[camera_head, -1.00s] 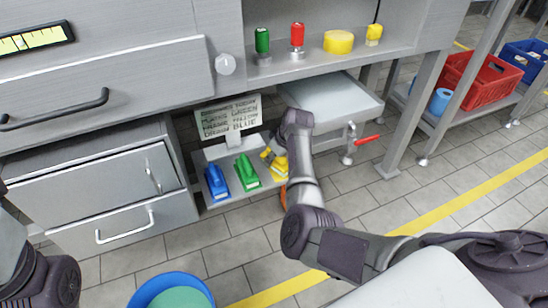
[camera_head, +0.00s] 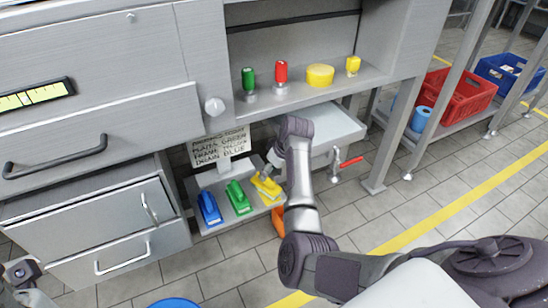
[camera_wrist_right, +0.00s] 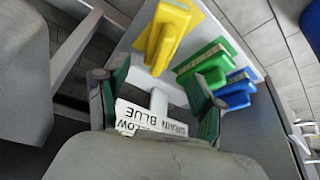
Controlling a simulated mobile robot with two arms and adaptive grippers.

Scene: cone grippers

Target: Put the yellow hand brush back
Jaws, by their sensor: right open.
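The yellow hand brush (camera_head: 266,186) lies on the low grey shelf (camera_head: 213,231), to the right of the green brush (camera_head: 238,197) and the blue brush (camera_head: 209,208). My right gripper (camera_head: 270,163) is just behind it, partly hidden by my wrist. In the right wrist view, the yellow brush (camera_wrist_right: 167,35) lies beyond the open fingertips (camera_wrist_right: 160,92), apart from them, on a yellow patch. Nothing is between the fingers except the view of the sign and its white post. My left gripper cannot be made out; only part of my left arm shows at the lower left.
A printed sign (camera_head: 218,149) stands behind the brushes, close to my right fingers. A grey box-like unit (camera_head: 325,127) with a red-handled valve (camera_head: 350,162) is right of my wrist. An orange object (camera_head: 278,221) is partly hidden behind my arm.

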